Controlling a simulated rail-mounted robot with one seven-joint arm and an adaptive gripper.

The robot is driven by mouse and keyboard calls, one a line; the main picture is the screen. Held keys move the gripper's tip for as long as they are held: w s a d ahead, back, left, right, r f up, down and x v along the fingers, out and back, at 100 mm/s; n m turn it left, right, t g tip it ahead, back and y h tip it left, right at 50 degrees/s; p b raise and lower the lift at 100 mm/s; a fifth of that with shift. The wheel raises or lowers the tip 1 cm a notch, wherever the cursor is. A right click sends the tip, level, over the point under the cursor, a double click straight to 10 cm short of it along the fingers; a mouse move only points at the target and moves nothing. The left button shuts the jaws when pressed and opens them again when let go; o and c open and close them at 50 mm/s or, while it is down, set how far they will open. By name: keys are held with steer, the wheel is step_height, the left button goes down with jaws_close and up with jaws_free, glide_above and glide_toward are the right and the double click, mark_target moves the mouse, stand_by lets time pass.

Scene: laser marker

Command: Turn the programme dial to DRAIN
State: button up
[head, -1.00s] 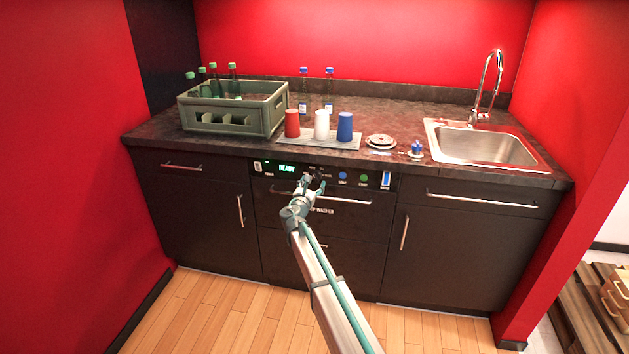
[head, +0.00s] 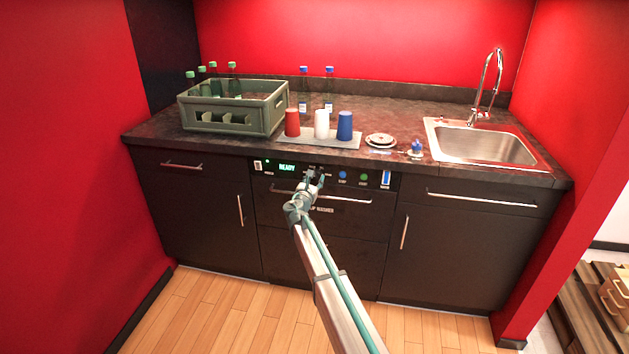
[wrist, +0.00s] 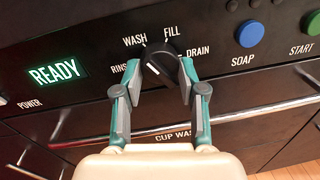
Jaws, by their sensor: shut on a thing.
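The programme dial (wrist: 163,60) is a black knob on the cup washer's dark front panel, with RINSE, WASH, FILL and DRAIN printed around it from left to right. A white mark shows on the lower left of its face, towards the RINSE side. DRAIN is at the upper right of the dial. My gripper (wrist: 160,70) is shut on the dial, one teal-and-grey finger on its left and one on its right. In the head view my gripper (head: 314,179) is at the panel and hides the dial.
A green READY display (wrist: 55,74) is left of the dial. A blue SOAP button (wrist: 249,34) and a green START button (wrist: 311,22) are to the right. The washer's bar handle (head: 345,199) runs just below. Cups on a tray (head: 290,139) stand on the counter above.

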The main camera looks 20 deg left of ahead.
steer(key=shift+f+m+b, duration=0.1)
steer(key=shift+m+b, duration=0.3)
steer(key=shift+b, duration=0.1)
steer(key=shift+f+m+b, duration=0.1)
steer(key=shift+m+b, duration=0.8)
steer(key=shift+b, duration=0.35)
steer(key=m+b, duration=0.2)
steer(key=b, duration=0.1)
steer(key=shift+m+g, duration=0.3)
steer(key=m+b, duration=0.6)
steer(key=b, duration=0.1)
steer(key=shift+a+y, duration=0.1)
steer(key=shift+y, duration=0.2)
steer(key=m+b, duration=0.3)
steer(key=b, duration=0.1)
steer(key=shift+r+y, duration=0.2)
steer(key=shift+y, duration=0.1)
steer(key=m+b, duration=0.3)
steer(key=b, duration=0.1)
steer(key=shift+m+g, duration=0.3)
steer(key=m+b, duration=0.2)
steer(key=b, duration=0.1)
steer(key=m+b, duration=0.2)
steer(key=shift+r+y, duration=0.25)
steer(key=shift+y, duration=0.15)
steer(key=shift+m+b, duration=0.4)
steer(key=shift+b, duration=0.05)
steer(key=shift+r, duration=0.15)
